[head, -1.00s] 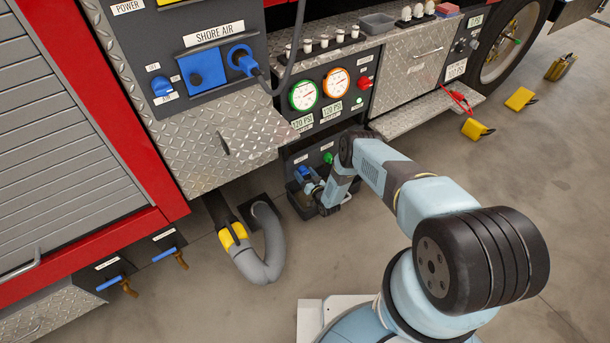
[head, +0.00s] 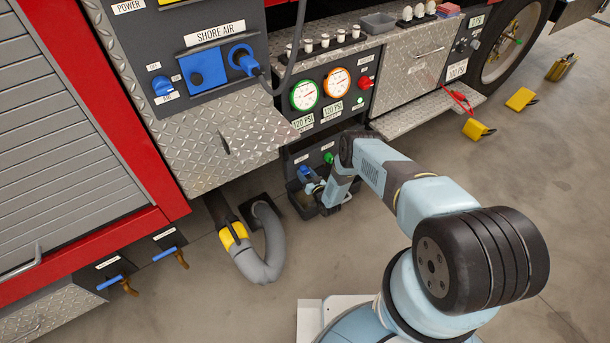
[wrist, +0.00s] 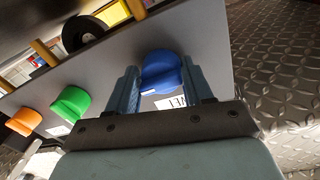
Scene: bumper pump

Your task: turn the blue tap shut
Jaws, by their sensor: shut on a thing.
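In the head view my gripper (head: 316,187) is small and partly hidden by my arm. The white label below the tap is partly covered by my gripper, so its text cannot be read in full.
A green tap (wrist: 72,104) and an orange tap (wrist: 24,122) sit left of the blue one on the same panel. Diamond plate (wrist: 275,65) is close on the right. A grey hose (head: 268,250) loops down at the left in the head view.

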